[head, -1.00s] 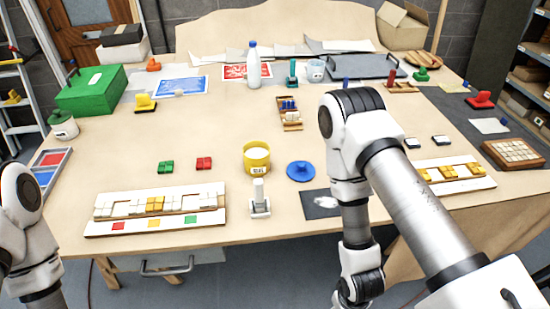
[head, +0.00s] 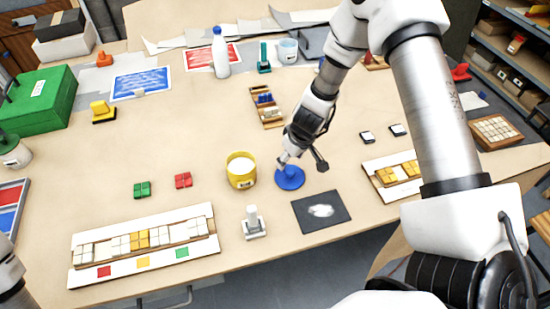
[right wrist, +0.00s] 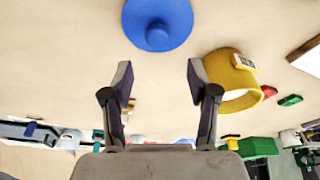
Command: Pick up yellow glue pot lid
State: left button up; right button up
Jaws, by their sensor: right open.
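The yellow glue pot (head: 241,181) stands open on the table with white glue showing inside. A round blue lid with a central knob (head: 291,182) lies flat on the table just right of the pot; no yellow lid shows. My right gripper (head: 284,164) is above the table by the far left side of the blue lid. In the right wrist view the right gripper (right wrist: 160,78) is open and empty. There the blue lid (right wrist: 158,14) is beyond the fingertips, and the yellow pot (right wrist: 226,66) is beside the right finger. My left gripper is out of view.
A dark mat (head: 340,209) with a white smear lies in front of the lid. A grey-white stamp-like tool (head: 254,228) stands in front of the pot. A small wooden tray (head: 266,112) is behind. Red tiles (head: 183,181) are left of the pot.

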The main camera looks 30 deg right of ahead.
aim_at(291, 171)
jog(key=shift+b+x, duration=0.95)
jog(key=shift+x, duration=0.2)
jog(key=s, duration=0.1)
jog(key=s+b, duration=0.1)
jog(key=shift+s+d+f, duration=0.1)
jog(key=shift+s+f, duration=0.2)
jog(key=shift+s+d+f+b, duration=0.1)
jog(key=shift+f+b, duration=0.7)
jog(key=shift+b, duration=0.05)
jog(key=shift+w+f+b, duration=0.55)
jog(key=shift+w+f, duration=0.55)
jog(key=shift+f, duration=0.15)
jog(key=shift+w, duration=0.3)
jog(key=shift+s+r, duration=0.25)
jog(key=shift+s, duration=0.1)
jog(key=c, duration=0.5)
jog(key=shift+s+r, duration=0.1)
jog(key=shift+s, duration=0.1)
jog(key=c, duration=0.5)
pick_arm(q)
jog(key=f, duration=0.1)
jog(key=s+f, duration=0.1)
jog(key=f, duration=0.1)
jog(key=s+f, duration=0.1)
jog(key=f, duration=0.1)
pick_arm(e)
jog(key=shift+w, duration=0.1)
jog(key=shift+c, duration=0.2)
